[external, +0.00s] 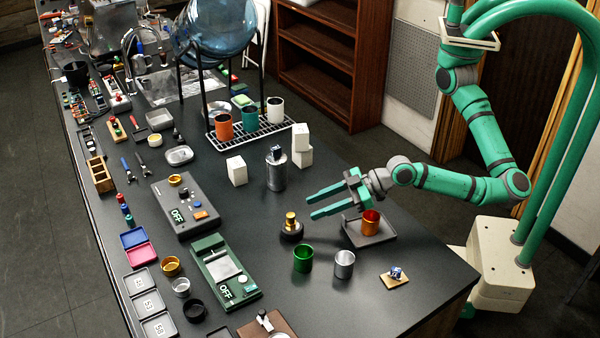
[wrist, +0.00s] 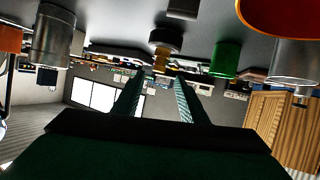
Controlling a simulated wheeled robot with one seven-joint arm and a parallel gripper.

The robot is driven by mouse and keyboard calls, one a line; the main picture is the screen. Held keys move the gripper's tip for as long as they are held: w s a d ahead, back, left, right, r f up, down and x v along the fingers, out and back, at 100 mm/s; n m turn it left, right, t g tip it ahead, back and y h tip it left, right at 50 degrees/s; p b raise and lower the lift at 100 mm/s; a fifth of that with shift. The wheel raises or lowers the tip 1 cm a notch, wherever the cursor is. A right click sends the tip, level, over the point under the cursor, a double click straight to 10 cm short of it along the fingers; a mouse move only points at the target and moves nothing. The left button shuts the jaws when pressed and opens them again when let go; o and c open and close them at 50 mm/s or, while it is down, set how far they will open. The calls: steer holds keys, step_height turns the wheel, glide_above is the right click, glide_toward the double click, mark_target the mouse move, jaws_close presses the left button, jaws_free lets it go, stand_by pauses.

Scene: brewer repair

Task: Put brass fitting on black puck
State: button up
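The brass fitting (external: 291,219) stands upright on top of the black puck (external: 291,234), right of the table's middle in the external view. The wrist view is upside down; there the fitting (wrist: 160,60) hangs from the puck (wrist: 165,40), just beyond my fingertips. My gripper (external: 311,203) is open and empty, its two green fingers apart and pointing left, above the table and close to the fitting. In the wrist view my gripper (wrist: 159,78) has nothing between its fingers. The fitting seems clear of both fingers.
An orange cup (external: 370,222) stands on a grey tray (external: 377,240) under my wrist. A green cup (external: 303,259) and a silver cup (external: 344,264) stand in front. A metal canister (external: 276,172) and white blocks (external: 302,150) stand behind.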

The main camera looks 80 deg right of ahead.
steer(key=v, duration=0.3)
stand_by(0.6)
